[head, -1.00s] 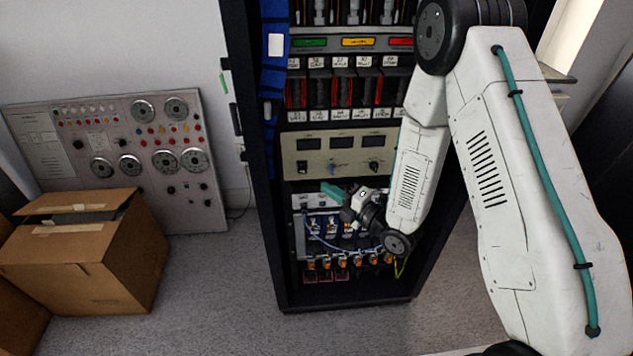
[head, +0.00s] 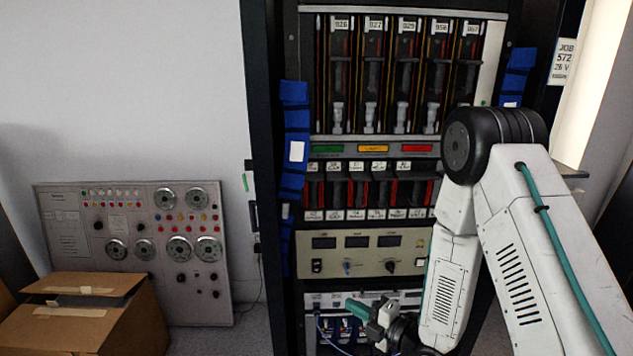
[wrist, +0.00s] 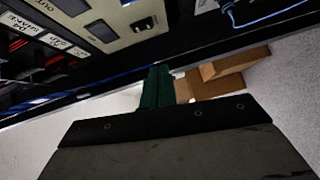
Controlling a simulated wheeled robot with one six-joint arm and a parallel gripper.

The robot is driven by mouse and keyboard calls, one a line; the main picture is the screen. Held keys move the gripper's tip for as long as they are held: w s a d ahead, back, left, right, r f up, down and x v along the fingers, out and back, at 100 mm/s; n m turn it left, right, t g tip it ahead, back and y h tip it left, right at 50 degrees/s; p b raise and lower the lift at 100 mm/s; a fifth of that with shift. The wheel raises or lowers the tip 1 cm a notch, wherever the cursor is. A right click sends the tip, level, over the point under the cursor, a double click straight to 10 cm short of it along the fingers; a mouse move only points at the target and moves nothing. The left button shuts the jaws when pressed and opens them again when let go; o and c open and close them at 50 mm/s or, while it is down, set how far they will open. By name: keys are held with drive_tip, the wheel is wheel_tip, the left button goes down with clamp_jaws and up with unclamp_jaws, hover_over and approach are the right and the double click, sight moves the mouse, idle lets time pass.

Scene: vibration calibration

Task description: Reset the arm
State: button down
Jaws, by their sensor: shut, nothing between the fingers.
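My gripper (head: 358,308) shows low in the head view, in front of the lower part of the equipment rack (head: 367,143). Its green fingers are together with nothing between them, and they point left. In the wrist view the green fingers (wrist: 157,86) lie side by side, with the rack's panel (wrist: 108,20) above them. My white arm is bent at a black joint and covers the rack's lower right part. The wrist is partly cut off by the bottom edge of the head view.
A grey control panel (head: 70,300) with dials leans on the wall at the left. A cardboard box (head: 125,325) stands in front of it and also shows in the wrist view (wrist: 222,66). Blue cables (head: 335,343) hang at the rack's lower bays.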

wheel_tip(320, 180, down, 7)
drive_tip(key=d+m+g+h, duration=0.2)
drive_tip(key=m+g+h, duration=0.1)
drive_tip(key=m+h, duration=0.1)
drive_tip(key=s+d+m+g+h, duration=0.3)
drive_tip(key=d+m+h, duration=0.2)
drive_tip(key=d, duration=0.2)
drive_tip(key=s+d+r+m+g+h, duration=0.4)
drive_tip(key=s+d+r+m, duration=0.3)
drive_tip(key=r+m, duration=0.3)
drive_tip(key=s+r+m, duration=0.3)
drive_tip(key=s+r, duration=0.7)
drive_tip(key=r, duration=0.2)
drive_tip(key=s+r+m+y, duration=0.1)
drive_tip(key=s+r+m, duration=0.3)
drive_tip(key=s+r, duration=0.5)
drive_tip(key=shift+s+a+r+g, duration=0.35)
drive_tip(key=shift+a+r+g, duration=0.1)
drive_tip(key=shift+r, duration=1.7)
